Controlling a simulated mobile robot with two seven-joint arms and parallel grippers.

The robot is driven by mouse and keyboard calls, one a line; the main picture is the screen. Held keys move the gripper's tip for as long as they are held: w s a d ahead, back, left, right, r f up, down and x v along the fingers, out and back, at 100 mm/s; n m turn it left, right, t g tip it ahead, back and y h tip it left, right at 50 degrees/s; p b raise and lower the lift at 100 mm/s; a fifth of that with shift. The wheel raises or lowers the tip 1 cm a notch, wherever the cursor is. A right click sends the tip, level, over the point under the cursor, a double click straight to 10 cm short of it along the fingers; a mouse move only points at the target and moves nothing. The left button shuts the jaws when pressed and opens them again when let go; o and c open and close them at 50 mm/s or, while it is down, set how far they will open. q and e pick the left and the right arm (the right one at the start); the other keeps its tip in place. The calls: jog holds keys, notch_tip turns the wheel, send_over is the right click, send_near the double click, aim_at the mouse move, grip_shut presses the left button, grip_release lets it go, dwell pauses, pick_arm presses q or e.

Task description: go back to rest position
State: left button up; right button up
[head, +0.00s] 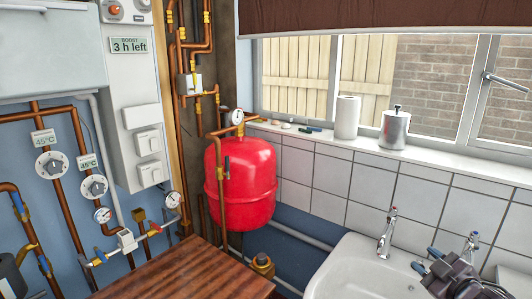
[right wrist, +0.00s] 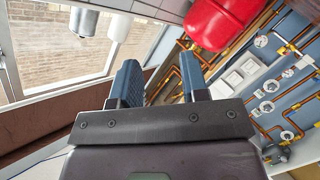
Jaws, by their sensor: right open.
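My right gripper (head: 426,260) is at the lower right of the head view, over the right side of the white sink. Its two blue fingers also show in the right wrist view (right wrist: 161,82), spread apart with nothing between them. No object is in its grasp. My left gripper is not seen in either view.
The white sink (head: 345,272) has two chrome taps (head: 387,233) close to my right gripper. A wooden worktop (head: 190,275) lies left of it. A red tank (head: 243,185), copper pipes and gauges line the wall. A paper roll (head: 347,117) and metal canister (head: 395,130) stand on the windowsill.

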jog(key=s+a+f+m+g, duration=0.2)
jog(key=s+a+f+m, duration=0.2)
jog(key=s+f, duration=0.7)
jog(key=s+a+f+m+g+h, duration=0.1)
jog(key=s+a+f+m+g, duration=0.1)
jog(key=s+a+f+m, duration=0.2)
jog(key=s+a+f, duration=0.3)
jog(key=s+f, duration=0.4)
jog(key=f, duration=0.2)
jog(key=shift+s+h, duration=0.25)
jog(key=shift+h, duration=0.05)
jog(key=shift+s, duration=0.1)
